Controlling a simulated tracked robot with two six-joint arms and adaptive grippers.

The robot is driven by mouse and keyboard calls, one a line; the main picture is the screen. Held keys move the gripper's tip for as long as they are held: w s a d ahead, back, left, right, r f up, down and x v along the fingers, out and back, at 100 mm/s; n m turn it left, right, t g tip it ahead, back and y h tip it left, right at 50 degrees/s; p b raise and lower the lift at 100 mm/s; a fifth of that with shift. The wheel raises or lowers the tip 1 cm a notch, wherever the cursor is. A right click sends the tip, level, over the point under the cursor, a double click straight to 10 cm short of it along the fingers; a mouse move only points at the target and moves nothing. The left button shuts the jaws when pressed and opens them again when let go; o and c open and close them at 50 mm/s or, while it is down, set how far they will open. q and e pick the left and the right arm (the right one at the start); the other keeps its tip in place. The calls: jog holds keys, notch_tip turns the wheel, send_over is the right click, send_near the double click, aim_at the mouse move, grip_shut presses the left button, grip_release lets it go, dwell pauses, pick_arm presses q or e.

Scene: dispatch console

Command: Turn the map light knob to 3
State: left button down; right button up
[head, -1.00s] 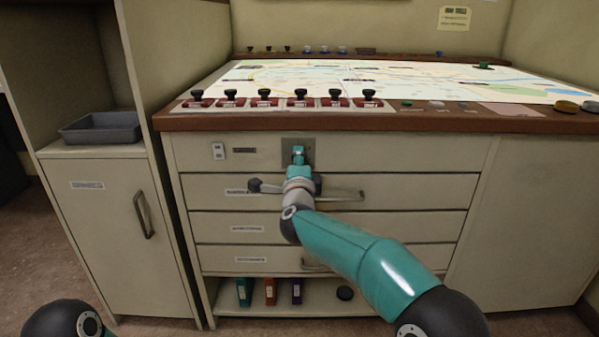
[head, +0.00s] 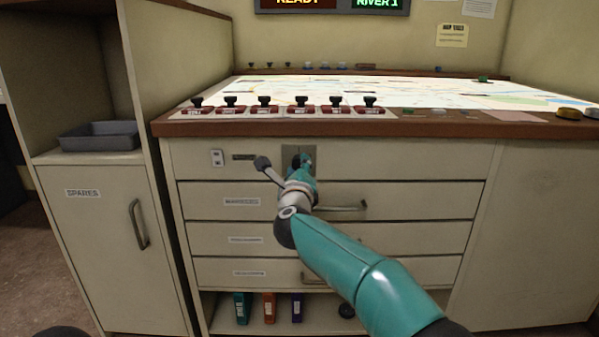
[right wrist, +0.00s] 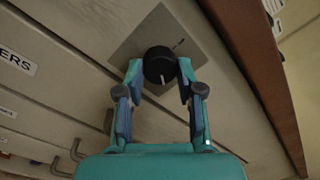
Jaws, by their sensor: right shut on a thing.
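The map light knob (right wrist: 160,62) is round and black with a white pointer line. It sits on a square grey plate (right wrist: 139,42) on the console front. In the right wrist view the pointer line is toward the gripper's palm, and a small dark mark shows on the plate on the far side. My right gripper (right wrist: 159,68) is shut on the knob, one finger on each side. In the head view my right gripper (head: 302,163) covers most of the knob, and the plate (head: 288,152) shows around it. No number is readable. My left gripper is out of view.
Drawers with handles (head: 345,208) lie below. The brown desk edge (head: 400,128) overhangs above, with several red-based black-knobbed controls (head: 265,106) along it. A grey tray (head: 100,136) stands in the left cabinet.

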jog(key=shift+w+d+f, duration=0.1)
jog(key=shift+f, duration=0.35)
jog(key=o, duration=1)
jog(key=shift+o, duration=0.8)
jog(key=shift+r, duration=0.25)
jog(key=s, duration=1.2)
jog(key=shift+a+f, duration=0.25)
jog(key=shift+f, duration=0.15)
